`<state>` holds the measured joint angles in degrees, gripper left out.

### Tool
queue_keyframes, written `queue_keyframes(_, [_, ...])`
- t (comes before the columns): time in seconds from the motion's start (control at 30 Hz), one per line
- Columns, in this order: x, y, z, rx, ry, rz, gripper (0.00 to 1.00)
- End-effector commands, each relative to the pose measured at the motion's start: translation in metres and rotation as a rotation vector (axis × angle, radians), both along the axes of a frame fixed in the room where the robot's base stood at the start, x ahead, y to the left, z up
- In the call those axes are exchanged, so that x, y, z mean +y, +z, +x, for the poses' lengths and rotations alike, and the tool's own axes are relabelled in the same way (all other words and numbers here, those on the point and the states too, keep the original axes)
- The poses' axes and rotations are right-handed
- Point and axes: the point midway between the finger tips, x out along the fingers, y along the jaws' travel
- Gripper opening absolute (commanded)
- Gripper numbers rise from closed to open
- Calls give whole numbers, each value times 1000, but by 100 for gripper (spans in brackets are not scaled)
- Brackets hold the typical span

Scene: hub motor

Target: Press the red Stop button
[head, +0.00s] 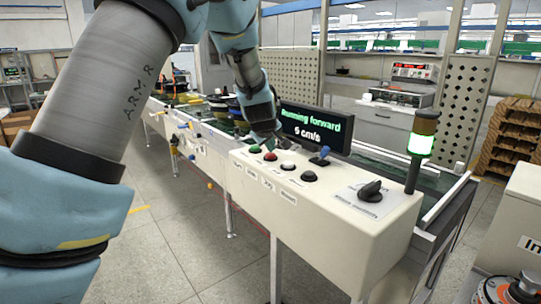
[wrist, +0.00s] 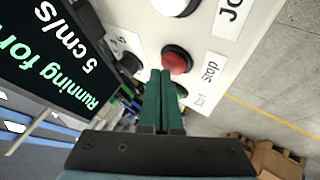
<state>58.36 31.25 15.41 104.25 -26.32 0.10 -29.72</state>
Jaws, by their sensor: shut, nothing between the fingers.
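The red Stop button (head: 270,156) sits in a dark ring on the cream control panel (head: 330,220), between the green and the white buttons. In the wrist view the red button (wrist: 177,62) shows clearly, with its "Stop" label (wrist: 210,72) to its right. My gripper (wrist: 160,72) is shut and empty. Its fingertips appear just left of and below the red button in that view; I cannot tell the remaining gap. In the head view my gripper (head: 272,138) is over the panel near the red button, partly dark and small.
The green button (head: 255,149), white button (head: 288,166) and black button (head: 309,176) line the panel. The display (head: 316,130) reads "Running forward 5 cm/s". A lit green beacon (head: 421,143) stands at the right.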

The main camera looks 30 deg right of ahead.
Motion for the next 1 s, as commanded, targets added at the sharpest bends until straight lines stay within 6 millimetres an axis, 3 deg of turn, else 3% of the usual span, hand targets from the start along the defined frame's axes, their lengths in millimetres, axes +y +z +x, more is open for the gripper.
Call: queue_keyframes(1.0, [0, -10, 0, 1, 0, 1, 0])
